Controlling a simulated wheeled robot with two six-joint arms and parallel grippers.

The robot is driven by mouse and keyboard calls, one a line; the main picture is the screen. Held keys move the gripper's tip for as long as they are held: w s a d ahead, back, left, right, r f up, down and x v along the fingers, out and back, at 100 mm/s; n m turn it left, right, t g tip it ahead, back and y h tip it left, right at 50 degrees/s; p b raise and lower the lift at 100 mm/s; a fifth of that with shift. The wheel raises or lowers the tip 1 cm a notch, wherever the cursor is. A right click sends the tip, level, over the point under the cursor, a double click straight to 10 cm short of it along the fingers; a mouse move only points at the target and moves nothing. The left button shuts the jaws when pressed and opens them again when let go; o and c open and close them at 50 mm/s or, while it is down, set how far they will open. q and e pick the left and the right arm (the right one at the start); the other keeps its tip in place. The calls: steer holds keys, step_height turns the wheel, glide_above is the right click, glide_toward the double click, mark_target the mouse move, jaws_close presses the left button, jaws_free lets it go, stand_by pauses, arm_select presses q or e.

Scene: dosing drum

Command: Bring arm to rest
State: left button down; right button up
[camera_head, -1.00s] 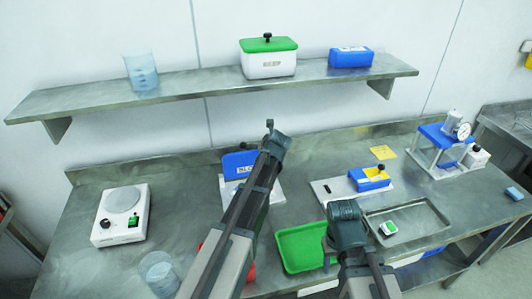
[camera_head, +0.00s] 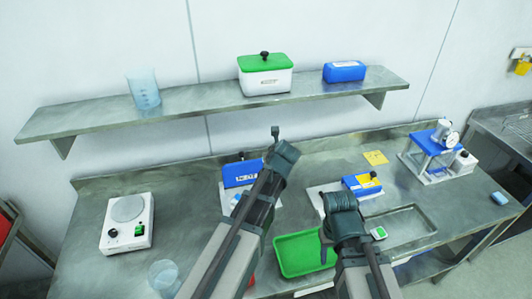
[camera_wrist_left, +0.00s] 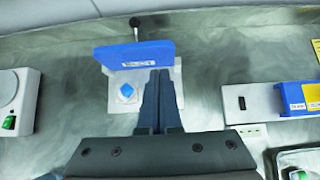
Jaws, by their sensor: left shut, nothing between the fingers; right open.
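My left arm reaches up through the middle of the head view. Its fingers show in the left wrist view as my left gripper (camera_wrist_left: 160,100), shut and empty. They point at the blue upright panel (camera_wrist_left: 133,57) with a black knob, which stands on a white base; I cannot tell how far apart they are. The panel also shows in the head view (camera_head: 242,173), left of my left arm. My right gripper (camera_head: 342,207) is open, low in the head view beside the green tray (camera_head: 300,255); its fingers are hard to make out.
A white device with a round plate (camera_head: 127,222) and a clear beaker (camera_head: 163,276) stand at left. A blue-and-yellow block (camera_head: 362,184), a metal tray (camera_head: 420,217) and a blue-topped stand (camera_head: 438,150) are at right. A shelf (camera_head: 200,104) spans the back wall.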

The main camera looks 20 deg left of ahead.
arm_select(q)
steer(key=shift+s+d+r, duration=0.3)
steer(key=shift+s+r, duration=0.1)
steer(key=shift+s, duration=0.1)
steer(key=s+d+f+n+g+h+b, duration=0.1)
steer(key=s+d+f+n, duration=0.3)
steer(key=s+n, duration=0.4)
steer(key=s+d+f+n+g+h+b, duration=0.1)
steer(key=s+d+f+n+g+b, duration=0.3)
steer(key=s+n, duration=0.5)
steer(key=s+d+f+n+g+h+b, duration=0.1)
steer(key=s+d+f+n+g+b, duration=0.2)
steer(key=s+n, duration=0.6)
step_height(320, 180, down, 4)
steer(key=shift+d+r, duration=0.25)
steer(key=shift+d, duration=1)
